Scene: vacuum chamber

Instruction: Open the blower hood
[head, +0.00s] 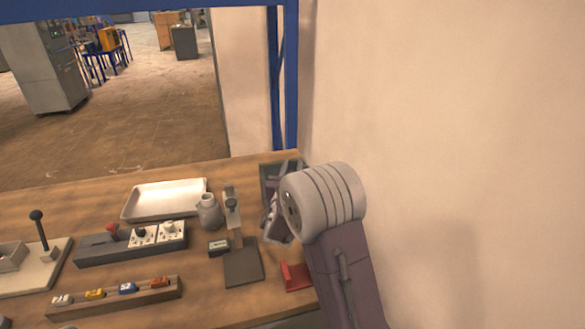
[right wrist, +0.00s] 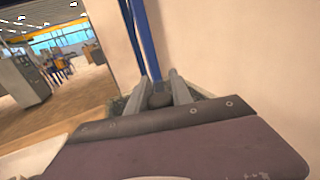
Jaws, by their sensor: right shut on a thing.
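The blower hood (head: 268,172) appears to be the dark grey boxy unit at the right end of the bench against the wall, mostly hidden behind my right arm. Its dark rim also shows in the right wrist view (right wrist: 118,106). My right gripper (head: 272,208) reaches over this unit. In the right wrist view its two grey fingers (right wrist: 160,92) are closed on a dark rounded handle (right wrist: 160,100) between them. How far the hood is raised cannot be told. My left gripper is not in view.
The wall (head: 450,120) is close on the right.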

